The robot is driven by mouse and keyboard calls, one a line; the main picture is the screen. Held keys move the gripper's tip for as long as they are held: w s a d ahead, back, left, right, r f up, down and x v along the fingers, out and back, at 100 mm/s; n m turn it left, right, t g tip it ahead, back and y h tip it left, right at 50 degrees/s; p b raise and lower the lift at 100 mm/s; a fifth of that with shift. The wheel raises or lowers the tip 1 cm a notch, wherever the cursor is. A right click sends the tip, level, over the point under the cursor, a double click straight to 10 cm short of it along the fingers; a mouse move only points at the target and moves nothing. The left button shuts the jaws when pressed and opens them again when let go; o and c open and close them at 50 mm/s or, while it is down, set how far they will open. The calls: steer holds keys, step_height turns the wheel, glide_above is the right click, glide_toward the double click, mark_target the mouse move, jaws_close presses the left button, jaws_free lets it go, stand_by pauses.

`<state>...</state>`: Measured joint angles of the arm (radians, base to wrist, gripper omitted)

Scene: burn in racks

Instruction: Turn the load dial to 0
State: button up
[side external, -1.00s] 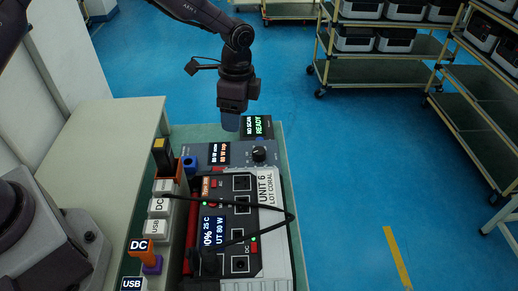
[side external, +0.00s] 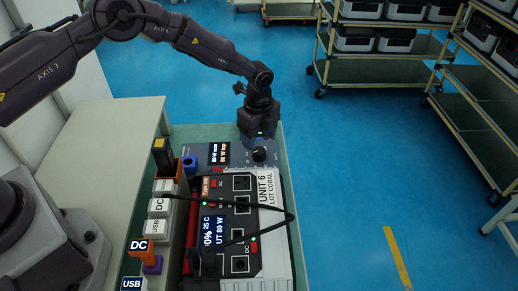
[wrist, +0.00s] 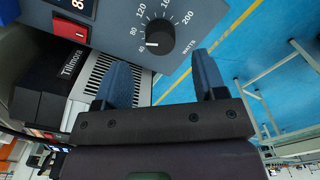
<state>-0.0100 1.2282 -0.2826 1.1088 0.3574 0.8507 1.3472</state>
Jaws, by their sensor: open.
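The load dial is a round black knob on a grey-blue panel. In the wrist view the dial (wrist: 160,36) has a white pointer mark on its left side, near the 40 on a watts scale reading up to 200. In the side view the dial (side external: 259,154) sits near the panel's right edge. My gripper (side external: 258,134) hangs just beyond and above it, fingers mostly hidden. In the wrist view my gripper (wrist: 161,59) is open, its two blue fingers apart and empty, below the dial in the picture. I see no contact with the dial.
The panel display (side external: 220,153) is left of the dial. The Unit 6 power station (side external: 272,215), with a black cable across it, stands in front. Labelled plug blocks (side external: 160,206) line its left side. Blue floor lies to the right, with shelving carts (side external: 380,70) beyond.

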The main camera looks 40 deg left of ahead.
mark_target(259, 151)
steer(key=shift+f, duration=2.6)
steer(key=c, duration=0.9)
